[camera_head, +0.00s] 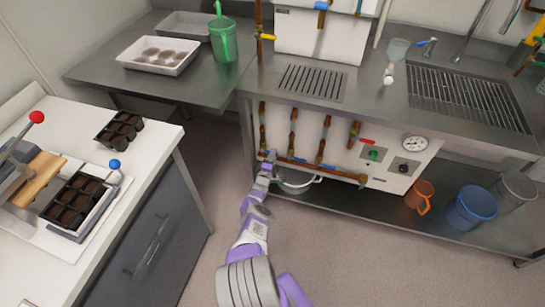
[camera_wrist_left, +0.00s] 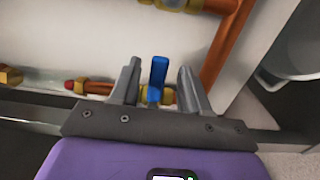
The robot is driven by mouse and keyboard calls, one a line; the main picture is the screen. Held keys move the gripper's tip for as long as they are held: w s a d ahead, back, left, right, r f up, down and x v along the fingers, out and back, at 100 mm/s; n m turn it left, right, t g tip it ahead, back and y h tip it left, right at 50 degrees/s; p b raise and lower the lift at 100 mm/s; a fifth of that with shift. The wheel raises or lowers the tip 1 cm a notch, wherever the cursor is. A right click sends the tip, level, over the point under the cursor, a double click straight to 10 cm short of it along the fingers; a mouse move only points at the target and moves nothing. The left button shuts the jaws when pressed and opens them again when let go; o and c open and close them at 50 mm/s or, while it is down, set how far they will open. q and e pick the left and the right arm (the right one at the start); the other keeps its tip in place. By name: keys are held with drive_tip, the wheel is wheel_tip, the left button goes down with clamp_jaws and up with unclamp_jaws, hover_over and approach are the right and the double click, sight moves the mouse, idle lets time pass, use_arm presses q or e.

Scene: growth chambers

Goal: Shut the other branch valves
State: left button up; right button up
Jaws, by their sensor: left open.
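The copper branch pipes (camera_head: 293,125) stand on the white panel under the steel bench, above a horizontal copper pipe (camera_head: 335,172). My left gripper (camera_head: 268,156) is at the left end of that pipe. In the left wrist view the open left gripper (camera_wrist_left: 159,75) has a blue valve lever (camera_wrist_left: 157,76) between its fingers. The lever points up from a brass fitting, and contact with the fingers cannot be told. In the head view my gripper hides this valve. A red lever (camera_head: 367,141) shows further right. My right gripper is out of view.
A pressure gauge (camera_head: 414,143) and a black knob (camera_head: 404,168) sit on the panel's right. A white bowl-like vessel (camera_head: 297,184) is close below my left gripper. An orange jug (camera_head: 420,196) and blue bucket (camera_head: 472,207) stand on the lower shelf.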

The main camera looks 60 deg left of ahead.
use_arm(q)
drive_tip(key=p+v, duration=0.6)
drive_tip(key=v, duration=0.1)
drive_tip(key=shift+d, duration=0.15)
drive_tip(key=shift+s, duration=0.1)
idle(0.4)
